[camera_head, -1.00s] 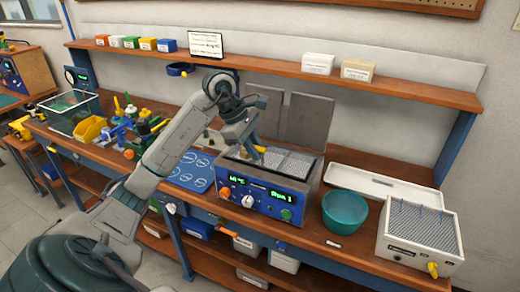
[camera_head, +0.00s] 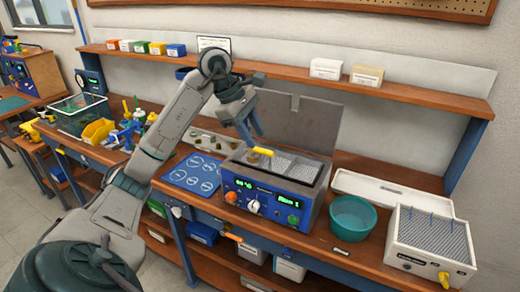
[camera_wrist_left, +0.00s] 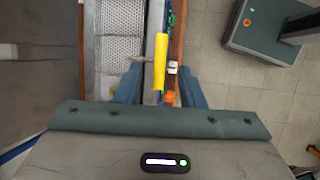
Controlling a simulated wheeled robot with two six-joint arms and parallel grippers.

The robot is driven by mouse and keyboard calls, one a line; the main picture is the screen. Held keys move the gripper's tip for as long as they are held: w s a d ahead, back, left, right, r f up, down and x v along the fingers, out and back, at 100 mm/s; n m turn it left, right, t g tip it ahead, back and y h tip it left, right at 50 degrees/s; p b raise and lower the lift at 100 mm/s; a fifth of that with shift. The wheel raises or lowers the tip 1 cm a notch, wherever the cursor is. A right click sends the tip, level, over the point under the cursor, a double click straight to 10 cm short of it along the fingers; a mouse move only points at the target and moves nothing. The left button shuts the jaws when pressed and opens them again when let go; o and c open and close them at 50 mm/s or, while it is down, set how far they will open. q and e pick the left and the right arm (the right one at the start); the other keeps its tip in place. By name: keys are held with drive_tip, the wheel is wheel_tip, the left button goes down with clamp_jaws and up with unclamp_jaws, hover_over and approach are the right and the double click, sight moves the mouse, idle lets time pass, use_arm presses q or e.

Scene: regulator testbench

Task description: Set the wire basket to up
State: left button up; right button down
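The wire basket (camera_head: 297,166) is a grey mesh sitting low inside the open tank of the blue-fronted bath (camera_head: 262,203). A yellow handle (camera_head: 263,152) shows at the left part of the tank. My left gripper (camera_head: 252,133) is above the tank's left end, fingers pointing down. In the left wrist view the gripper (camera_wrist_left: 158,90) has its fingers spread wide, with the yellow handle (camera_wrist_left: 161,62) seen between and beyond them, and mesh (camera_wrist_left: 121,48) to its left. Nothing is held. My right gripper is not in view.
The bath's grey lid (camera_head: 300,122) stands raised behind the tank. A teal bowl (camera_head: 352,217) and a white peg-topped box (camera_head: 430,245) stand to the right. A blue mat (camera_head: 195,174) lies to the left. A shelf (camera_head: 290,72) runs above the bench.

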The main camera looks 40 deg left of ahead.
use_arm(q)
drive_tip(key=p+v, duration=0.1)
drive_tip(key=v, duration=0.4)
drive_tip(key=shift+r, duration=0.15)
